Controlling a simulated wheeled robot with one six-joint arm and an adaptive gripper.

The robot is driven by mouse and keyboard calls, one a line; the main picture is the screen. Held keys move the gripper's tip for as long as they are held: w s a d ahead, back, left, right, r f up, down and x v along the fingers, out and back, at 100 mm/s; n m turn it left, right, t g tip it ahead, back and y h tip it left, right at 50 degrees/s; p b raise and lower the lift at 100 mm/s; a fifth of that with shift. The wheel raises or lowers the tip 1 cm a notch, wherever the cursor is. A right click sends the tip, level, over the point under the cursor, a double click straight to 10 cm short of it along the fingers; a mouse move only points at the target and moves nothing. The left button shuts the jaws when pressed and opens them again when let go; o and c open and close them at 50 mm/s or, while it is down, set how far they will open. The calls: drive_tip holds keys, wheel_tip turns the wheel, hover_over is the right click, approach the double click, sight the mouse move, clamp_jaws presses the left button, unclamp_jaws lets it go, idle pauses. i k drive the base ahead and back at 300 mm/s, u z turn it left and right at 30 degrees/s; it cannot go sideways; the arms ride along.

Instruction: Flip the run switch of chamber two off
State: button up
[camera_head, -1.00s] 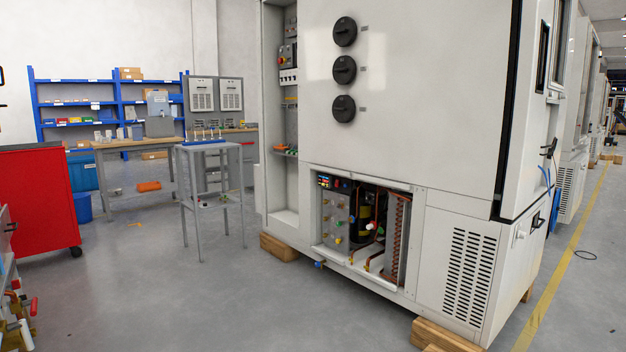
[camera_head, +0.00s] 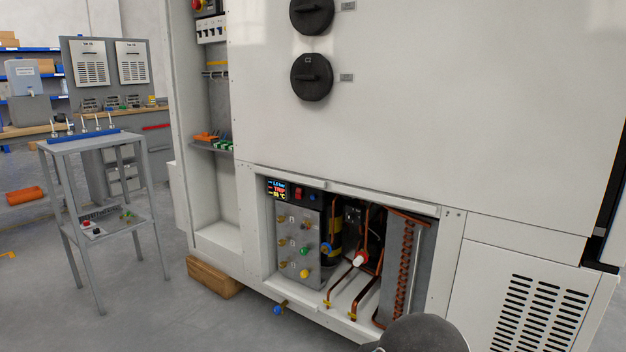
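A large white chamber cabinet (camera_head: 420,130) fills the middle and right. Its low open bay (camera_head: 256,230) holds a small lit display (camera_head: 277,189) with coloured text. A small red switch (camera_head: 299,193) sits just right of the display; its on or off position is too small to tell. Two black rotary knobs, an upper one (camera_head: 311,14) and a lower one (camera_head: 311,78), are on the front panel. No readable label tells which chamber this is. My gripper is not in view. A dark rounded part, probably of my arm, shows at the bottom edge.
The bay also holds a grey valve panel (camera_head: 292,245), copper pipes and a finned coil (camera_head: 400,270). A wooden block (camera_head: 213,277) lies under the cabinet. A grey stand (camera_head: 90,150) is at left, before a workbench. Grey floor between stand and cabinet is clear.

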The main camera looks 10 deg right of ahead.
sight(299, 190)
drive_tip(key=z, duration=0.05)
drive_tip(key=i, duration=0.5)
drive_tip(key=u, duration=1.6)
drive_tip(key=k, duration=0.7)
drive_tip(key=z, duration=1.35)
drive_tip(key=i, duration=1)
drive_tip(key=z, duration=0.05)
